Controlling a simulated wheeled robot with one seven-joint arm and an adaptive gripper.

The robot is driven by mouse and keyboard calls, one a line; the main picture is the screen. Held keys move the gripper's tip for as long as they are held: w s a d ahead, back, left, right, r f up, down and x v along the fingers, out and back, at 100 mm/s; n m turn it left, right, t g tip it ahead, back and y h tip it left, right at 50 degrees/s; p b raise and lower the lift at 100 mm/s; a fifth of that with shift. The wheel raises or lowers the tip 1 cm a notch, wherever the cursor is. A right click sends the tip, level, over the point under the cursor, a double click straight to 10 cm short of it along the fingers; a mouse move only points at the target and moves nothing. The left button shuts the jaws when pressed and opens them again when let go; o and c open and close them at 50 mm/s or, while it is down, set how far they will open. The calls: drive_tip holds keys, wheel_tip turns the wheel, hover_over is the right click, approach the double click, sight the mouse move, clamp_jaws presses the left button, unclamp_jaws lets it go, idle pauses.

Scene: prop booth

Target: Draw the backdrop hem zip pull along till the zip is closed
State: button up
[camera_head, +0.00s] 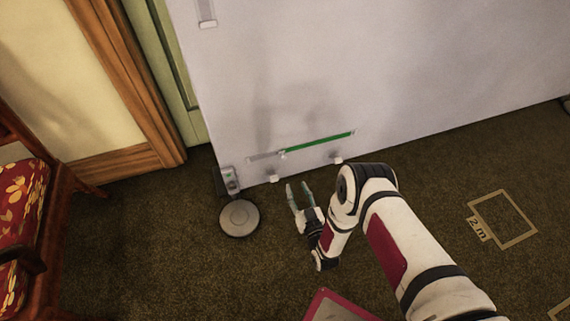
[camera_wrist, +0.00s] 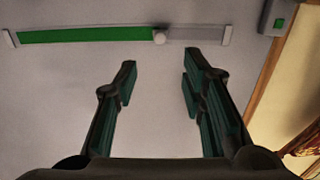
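The zip is a straight strip low on the pale backdrop (camera_head: 400,60). Its long green part (camera_head: 320,141) runs right of the zip pull (camera_head: 282,153), and a short grey part (camera_head: 263,156) lies to the left. In the wrist view the sides are swapped: green part (camera_wrist: 85,35) left, grey part (camera_wrist: 195,33) right. There the pull is a small pale round knob (camera_wrist: 159,37) between them. My gripper (camera_head: 298,186) is open and empty, below the zip and short of it. In the wrist view the pull shows beyond the gap between its fingertips (camera_wrist: 160,66), touching neither.
A round grey disc (camera_head: 239,218) stands on the carpet beside the backdrop's lower left corner. A small box with a green button (camera_wrist: 279,23) is near the grey end. A red patterned chair (camera_head: 22,205) is at far left. Carpet right of my arm is mostly clear.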

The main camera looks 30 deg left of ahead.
sight(284, 159)
drive_tip(key=b+x, duration=0.5)
drive_tip(key=x, duration=0.8)
drive_tip(key=shift+w+a+b, duration=0.25)
drive_tip(key=shift+b, duration=0.1)
clamp_jaws()
